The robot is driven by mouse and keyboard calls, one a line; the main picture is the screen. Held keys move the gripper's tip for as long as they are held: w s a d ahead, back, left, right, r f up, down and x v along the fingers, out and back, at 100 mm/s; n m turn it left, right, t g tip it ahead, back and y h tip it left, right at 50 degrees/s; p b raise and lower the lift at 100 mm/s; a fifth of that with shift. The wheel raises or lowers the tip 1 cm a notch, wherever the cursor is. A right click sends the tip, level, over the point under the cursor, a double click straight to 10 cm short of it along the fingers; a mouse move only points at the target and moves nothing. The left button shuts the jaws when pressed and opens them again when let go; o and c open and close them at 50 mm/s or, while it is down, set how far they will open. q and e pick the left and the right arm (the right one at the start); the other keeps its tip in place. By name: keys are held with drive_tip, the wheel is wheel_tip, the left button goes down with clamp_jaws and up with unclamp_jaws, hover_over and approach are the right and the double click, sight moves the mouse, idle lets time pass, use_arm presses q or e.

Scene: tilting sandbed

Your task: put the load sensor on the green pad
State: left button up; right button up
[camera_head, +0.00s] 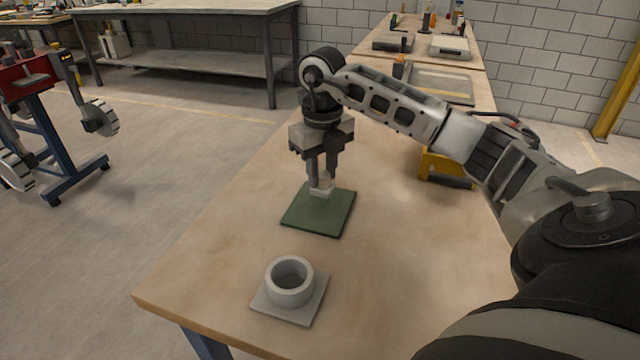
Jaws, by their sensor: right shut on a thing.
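The green pad (318,217) lies flat on the wooden table. My right gripper (321,180) points straight down over the pad's far edge. It is shut on a small pale block, the load sensor (322,190), held upright between the fingertips. The sensor's lower end is at or just above the pad's far part; I cannot tell whether it touches. The fingers hide part of the sensor. My left gripper is not in view.
A grey ring-shaped cup on a square plate (291,284) stands near the table's front edge. A yellow object (440,166) is behind my right arm. Trays (440,84) and tools lie at the far end. The table (226,240) left of the pad is clear.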

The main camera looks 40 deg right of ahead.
sight(320, 186)
drive_tip(key=shift+w+a+f, duration=0.1)
drive_tip(key=shift+a+f, duration=0.1)
drive_tip(key=shift+f, duration=1.55)
drive_tip(key=shift+f, duration=0.2)
drive_tip(key=o, duration=1.1)
drive_tip(key=shift+c, duration=0.2)
wheel_tip(320, 186, up, 12)
drive_tip(key=shift+r+p, duration=0.2)
drive_tip(key=shift+p, duration=0.25)
